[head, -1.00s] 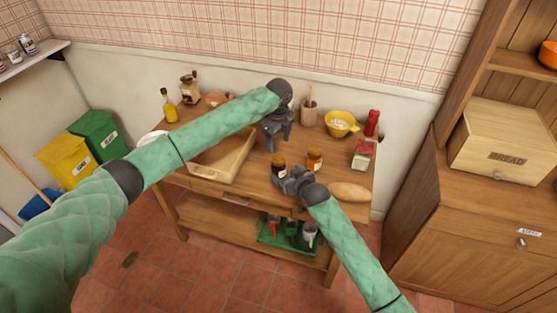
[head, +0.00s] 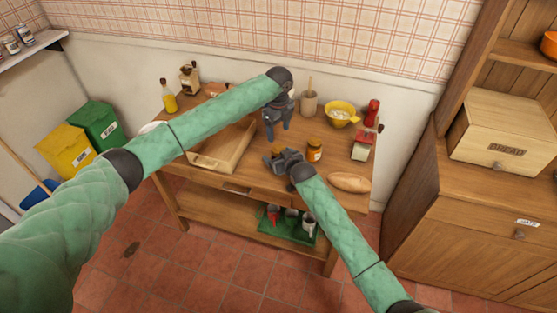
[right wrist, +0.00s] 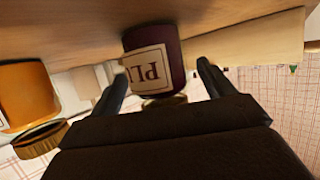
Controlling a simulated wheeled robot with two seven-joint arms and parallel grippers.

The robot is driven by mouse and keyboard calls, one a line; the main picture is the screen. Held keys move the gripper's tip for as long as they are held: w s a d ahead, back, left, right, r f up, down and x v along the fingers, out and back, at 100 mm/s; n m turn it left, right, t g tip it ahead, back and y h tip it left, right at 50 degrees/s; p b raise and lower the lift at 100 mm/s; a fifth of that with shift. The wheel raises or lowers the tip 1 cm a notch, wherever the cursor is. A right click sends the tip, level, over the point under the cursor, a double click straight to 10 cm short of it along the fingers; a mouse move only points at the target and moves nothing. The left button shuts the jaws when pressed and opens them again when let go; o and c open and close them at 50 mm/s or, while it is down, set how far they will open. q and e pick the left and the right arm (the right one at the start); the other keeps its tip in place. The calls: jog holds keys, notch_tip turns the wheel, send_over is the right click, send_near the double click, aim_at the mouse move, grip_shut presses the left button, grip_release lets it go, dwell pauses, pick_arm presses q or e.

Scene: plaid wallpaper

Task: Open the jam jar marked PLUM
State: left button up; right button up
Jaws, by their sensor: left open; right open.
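The PLUM jar (right wrist: 172,50) is dark purple with a cream label and shows upside down in the right wrist view. Its gold lid (right wrist: 165,101) is partly hidden behind my gripper. My right gripper (right wrist: 163,68) is open, with one finger on each side of the jar and a gap visible at both sides. In the head view the jar's top (head: 279,147) shows just beyond my right gripper (head: 277,157), which hides the rest. My left gripper (head: 278,133) is open, points down and hangs empty above and behind the jar.
An orange jar (head: 315,150) stands close to the right of my right gripper. A wooden tray (head: 205,162) lies at the left, bread (head: 348,182) at the front right. A yellow bowl (head: 341,119) and a utensil pot (head: 308,104) stand at the back.

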aim_at(279, 149)
jog(key=c, duration=1.8)
pick_arm(q)
jog(key=shift+s+f, duration=0.15)
jog(key=shift+f, duration=0.15)
pick_arm(e)
grip_shut()
pick_arm(q)
jog(key=shift+s+d+f+g+h, duration=0.3)
jog(key=shift+s+d+f, duration=0.6)
jog(key=shift+d+f, duration=0.1)
jog(key=w+r+m, duration=0.1)
jog(key=w+a+r+m, duration=0.1)
jog(key=shift+a+r, duration=0.15)
jog(key=shift+r, duration=0.15)
jog(key=shift+a+m, duration=0.35)
jog(key=shift+m, duration=0.75)
jog(key=shift+f, duration=4)
